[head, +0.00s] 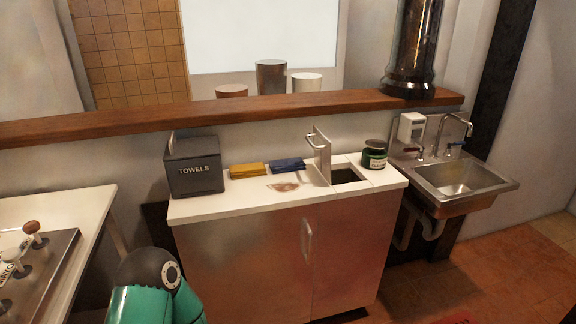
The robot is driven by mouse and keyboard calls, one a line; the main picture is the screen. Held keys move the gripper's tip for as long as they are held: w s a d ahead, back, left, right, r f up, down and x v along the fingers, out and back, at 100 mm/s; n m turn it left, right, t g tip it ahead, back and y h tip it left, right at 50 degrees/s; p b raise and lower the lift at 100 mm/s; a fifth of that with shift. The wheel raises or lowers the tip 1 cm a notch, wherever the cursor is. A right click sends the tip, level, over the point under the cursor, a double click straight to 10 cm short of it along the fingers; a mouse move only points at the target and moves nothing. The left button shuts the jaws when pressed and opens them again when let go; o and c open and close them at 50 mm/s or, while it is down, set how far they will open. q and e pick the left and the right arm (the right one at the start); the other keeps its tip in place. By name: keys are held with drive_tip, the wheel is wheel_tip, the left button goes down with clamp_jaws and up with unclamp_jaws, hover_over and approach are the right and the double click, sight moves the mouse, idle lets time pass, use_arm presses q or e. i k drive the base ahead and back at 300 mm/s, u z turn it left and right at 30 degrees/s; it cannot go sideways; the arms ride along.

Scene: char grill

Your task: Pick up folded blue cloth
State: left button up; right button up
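The folded blue cloth (287,165) lies on the white countertop, just right of a folded yellow cloth (249,170) and left of an upright metal lid with a handle. A teal and black part of my arm shows at the bottom left, in front of the cabinet and well apart from the cloth. No gripper fingers are in view.
A dark TOWELS box (194,168) stands at the counter's left end. The raised lid (322,157) stands beside an open square hole (346,176). A dark green jar (374,155) is at the right. A brownish stain (283,187) marks the counter in front of the cloth.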

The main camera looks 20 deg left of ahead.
sight(277, 167)
drive_tip(key=i, duration=0.9)
